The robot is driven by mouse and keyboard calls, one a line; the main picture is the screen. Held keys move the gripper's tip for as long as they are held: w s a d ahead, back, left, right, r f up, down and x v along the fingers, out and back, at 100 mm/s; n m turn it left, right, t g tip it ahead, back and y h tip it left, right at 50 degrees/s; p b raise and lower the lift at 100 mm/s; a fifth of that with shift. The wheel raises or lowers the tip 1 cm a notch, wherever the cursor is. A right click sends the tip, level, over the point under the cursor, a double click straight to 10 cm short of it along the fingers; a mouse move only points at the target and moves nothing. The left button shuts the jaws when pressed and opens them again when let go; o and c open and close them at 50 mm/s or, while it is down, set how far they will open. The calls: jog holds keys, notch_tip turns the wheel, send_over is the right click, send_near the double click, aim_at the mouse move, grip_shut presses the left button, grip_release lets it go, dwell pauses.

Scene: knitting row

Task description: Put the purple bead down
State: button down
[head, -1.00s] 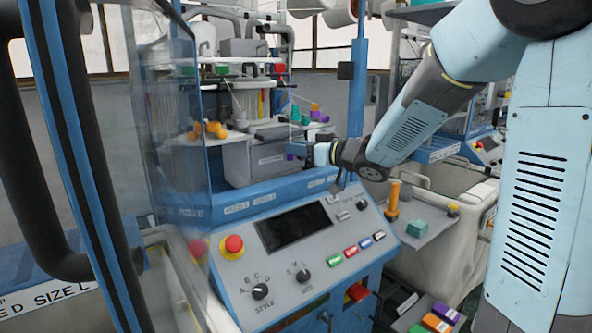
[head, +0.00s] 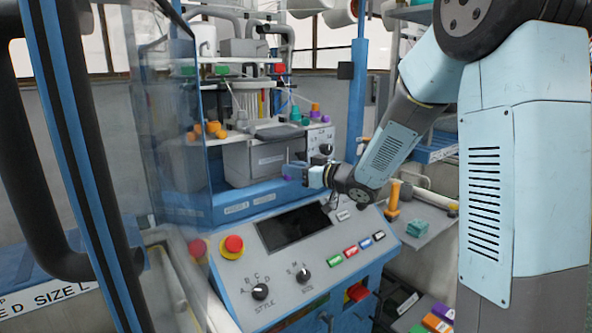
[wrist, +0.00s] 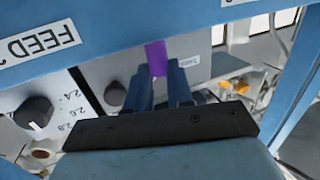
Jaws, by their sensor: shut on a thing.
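The purple bead (wrist: 155,57) shows in the wrist view between the tips of my gripper (wrist: 160,78), which is shut on it. The bead sticks out beyond the fingertips. In the head view my gripper (head: 293,171) is in front of the knitting machine's grey box, just above the blue front rail. The held bead is too small there to make out clearly. Other purple beads (head: 315,109) sit on the machine's upper right ledge, beside teal ones (head: 296,114).
The control panel (head: 300,235) with a dark screen, knobs and coloured buttons is below my gripper. Orange beads (head: 214,129) lie on the left of the machine. A clear guard (head: 175,130) stands at left. A grey side shelf (head: 420,228) holds an orange peg and a teal block.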

jog(key=shift+f, duration=0.1)
jog(key=c, duration=1)
grip_release()
